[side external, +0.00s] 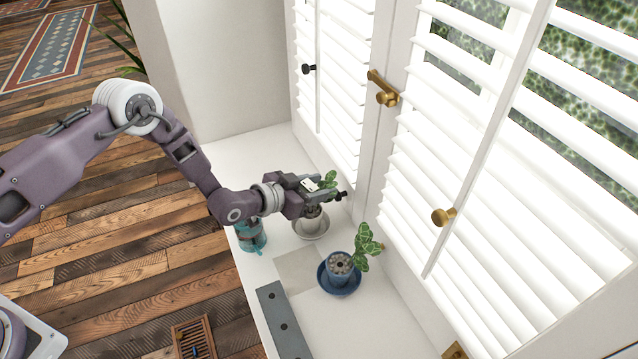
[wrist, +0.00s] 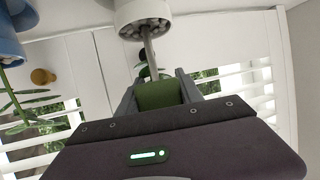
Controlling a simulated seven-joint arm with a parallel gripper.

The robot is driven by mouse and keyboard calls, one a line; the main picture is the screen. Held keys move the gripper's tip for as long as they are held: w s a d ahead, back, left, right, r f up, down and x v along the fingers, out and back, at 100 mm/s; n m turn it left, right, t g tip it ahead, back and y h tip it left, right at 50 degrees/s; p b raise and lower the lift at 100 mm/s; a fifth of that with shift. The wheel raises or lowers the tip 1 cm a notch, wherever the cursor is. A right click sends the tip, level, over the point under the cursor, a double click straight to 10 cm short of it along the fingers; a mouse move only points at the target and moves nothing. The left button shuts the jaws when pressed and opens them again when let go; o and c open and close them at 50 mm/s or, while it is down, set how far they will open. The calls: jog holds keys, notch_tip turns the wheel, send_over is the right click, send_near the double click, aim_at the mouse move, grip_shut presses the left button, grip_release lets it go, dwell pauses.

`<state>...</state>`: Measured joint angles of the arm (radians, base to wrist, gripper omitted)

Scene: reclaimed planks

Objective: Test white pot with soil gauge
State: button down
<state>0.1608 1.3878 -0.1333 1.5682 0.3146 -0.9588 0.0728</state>
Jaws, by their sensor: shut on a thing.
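The white pot (side external: 307,226) stands on a pale saucer on the sill, with a green leafy plant partly hidden behind my gripper (side external: 328,192). My gripper is above the white pot and shut on the soil gauge. In the wrist view, the gauge's green body (wrist: 158,95) sits between my fingers. Its metal probe (wrist: 149,48) runs to the dark soil in the white pot (wrist: 140,11), which appears at the top of the picture. The probe's tip is hidden at the soil, and I cannot tell how deep it is.
A blue pot (side external: 341,280) with a leafy plant stands on a blue saucer nearer the camera. A teal object (side external: 248,236) stands left of the white pot. A grey holed strip (side external: 281,318) lies at the sill's edge. White shutters (side external: 440,150) line the right.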

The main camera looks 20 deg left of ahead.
jog(key=shift+f, duration=0.65)
jog(key=c, duration=0.7)
grip_release()
jog(key=v, duration=0.7)
notch_tip(320, 180, up, 9)
dwell(0.4)
dwell(0.3)
